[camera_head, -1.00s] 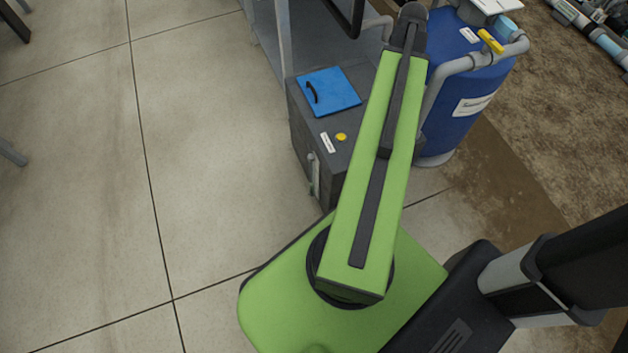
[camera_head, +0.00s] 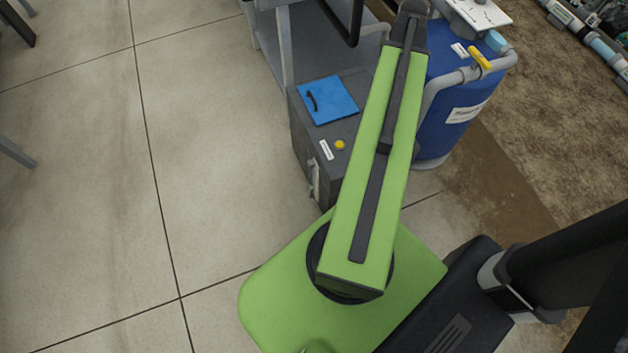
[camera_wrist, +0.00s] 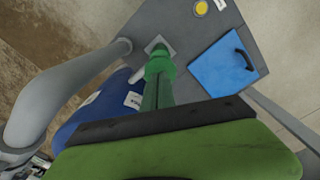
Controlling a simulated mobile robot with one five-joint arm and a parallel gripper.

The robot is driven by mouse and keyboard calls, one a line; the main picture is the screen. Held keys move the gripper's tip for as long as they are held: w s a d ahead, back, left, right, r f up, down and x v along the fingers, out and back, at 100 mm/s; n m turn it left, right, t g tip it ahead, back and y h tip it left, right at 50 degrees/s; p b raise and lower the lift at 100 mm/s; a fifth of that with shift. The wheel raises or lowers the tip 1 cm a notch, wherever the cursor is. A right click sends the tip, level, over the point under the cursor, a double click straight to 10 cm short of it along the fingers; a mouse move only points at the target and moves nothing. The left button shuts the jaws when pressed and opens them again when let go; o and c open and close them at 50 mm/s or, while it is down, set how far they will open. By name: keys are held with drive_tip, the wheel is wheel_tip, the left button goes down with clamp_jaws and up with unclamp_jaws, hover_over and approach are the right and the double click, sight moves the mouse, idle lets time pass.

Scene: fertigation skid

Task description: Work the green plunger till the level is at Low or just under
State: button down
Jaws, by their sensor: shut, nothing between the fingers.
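The green plunger (camera_wrist: 160,66) stands on a square grey plate on the dark grey box in the wrist view; my arm hides it in the head view. My gripper (camera_wrist: 159,88) has its green fingers together, with nothing between them. They line up with the plunger from the near side and partly cover it; I cannot tell whether they touch. The box (camera_head: 302,150) has a pale upright strip (camera_head: 315,178) on its near side, perhaps the level gauge; its marks and level are too small to read.
A blue lid (camera_head: 329,99) with a black handle and a yellow button (camera_head: 340,145) are on the box top. A blue drum (camera_head: 450,110) with grey pipe (camera_head: 436,98) and a yellow valve handle (camera_head: 480,59) stands close right of my arm.

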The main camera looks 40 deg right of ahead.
drive_tip(key=shift+f, duration=0.1)
idle(0.3)
wheel_tip(320, 180, down, 7)
drive_tip(key=b, duration=0.7)
drive_tip(key=shift+f, duration=0.15)
drive_tip(key=shift+r, duration=0.2)
wheel_tip(320, 180, up, 7)
drive_tip(key=p, duration=0.7)
drive_tip(key=shift+r, duration=0.1)
idle(0.3)
